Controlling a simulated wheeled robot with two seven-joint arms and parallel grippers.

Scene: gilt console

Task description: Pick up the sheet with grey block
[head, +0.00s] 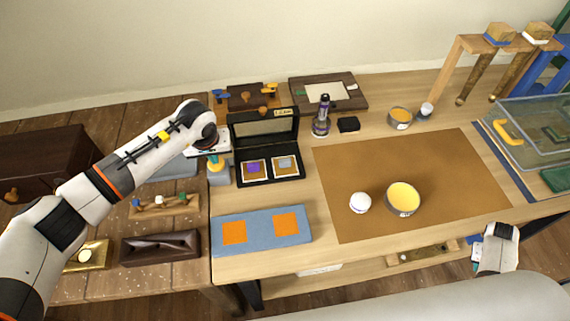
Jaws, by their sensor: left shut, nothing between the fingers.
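The sheet with the grey block (286,166) lies in the right half of an open black case (240,180). It is a small pale-bordered square with a grey-blue middle. A similar sheet with a purple block (254,169) lies beside it on the left. My left gripper (212,151) is just left of the case, over the table's left edge, apart from both sheets. It is shut and empty; its fingertips are small and hard to make out. Part of my right arm shows at the lower right, but its gripper does not show.
A blue mat (262,228) with two orange squares lies in front of the case. A brown mat (335,165) to the right bears a yellow-filled bowl (403,198) and a white ball-like item (360,203). A purple bottle (321,118) stands behind, right of the raised lid (265,130).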

